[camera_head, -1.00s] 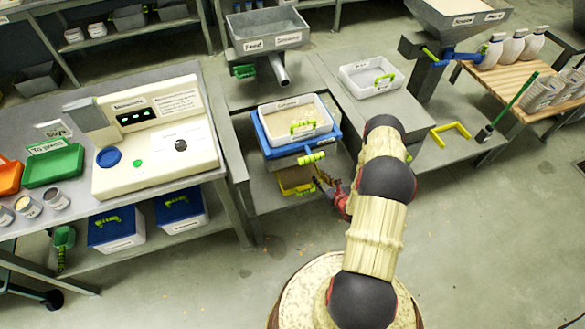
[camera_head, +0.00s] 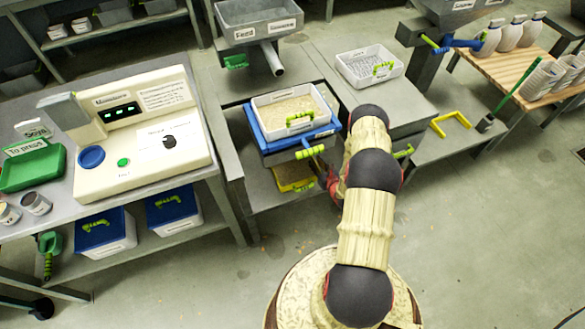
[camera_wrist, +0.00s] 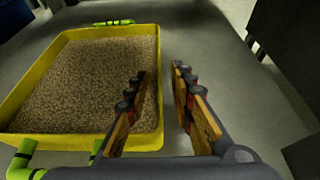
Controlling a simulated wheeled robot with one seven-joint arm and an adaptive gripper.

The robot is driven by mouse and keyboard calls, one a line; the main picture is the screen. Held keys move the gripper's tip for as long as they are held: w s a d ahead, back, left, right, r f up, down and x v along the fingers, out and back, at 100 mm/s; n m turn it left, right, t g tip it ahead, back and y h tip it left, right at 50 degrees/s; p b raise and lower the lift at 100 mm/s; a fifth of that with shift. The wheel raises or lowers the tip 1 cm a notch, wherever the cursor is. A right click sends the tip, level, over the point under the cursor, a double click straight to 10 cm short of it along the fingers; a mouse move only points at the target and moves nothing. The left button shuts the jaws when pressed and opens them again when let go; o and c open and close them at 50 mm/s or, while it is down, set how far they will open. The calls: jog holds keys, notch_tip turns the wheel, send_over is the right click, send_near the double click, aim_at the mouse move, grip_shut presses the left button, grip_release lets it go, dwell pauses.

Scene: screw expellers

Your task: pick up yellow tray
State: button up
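The yellow tray (camera_head: 306,187) sits on the lower shelf, under the blue-edged unit, and is partly hidden in the head view. In the wrist view the yellow tray (camera_wrist: 150,140) fills the left side, full of brown granules. It has a green handle on its far side and another at its near left, partly cut off by the frame. My gripper (camera_wrist: 159,72) is open and empty at the tray's right side. Its left finger overlaps the right wall in the picture; its right finger is outside over grey surface. I cannot tell whether it touches. My arm hides most of the gripper in the head view.
A white tray of pale material (camera_head: 325,106) rests on the blue tray (camera_head: 266,138) above. Another white tray (camera_head: 345,72) stands on the bench to the right. Blue-lidded boxes (camera_head: 120,228) stand on the left shelf. Bare grey surface lies right of the yellow tray.

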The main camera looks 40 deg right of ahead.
aim_at(313, 160)
jog(key=b+x, duration=0.1)
jog(key=x, duration=0.2)
jog(key=shift+w+f+b, duration=0.15)
jog(key=shift+w+b, duration=0.15)
jog(key=shift+w, duration=0.05)
jog(key=shift+c, duration=1.4)
grip_shut()
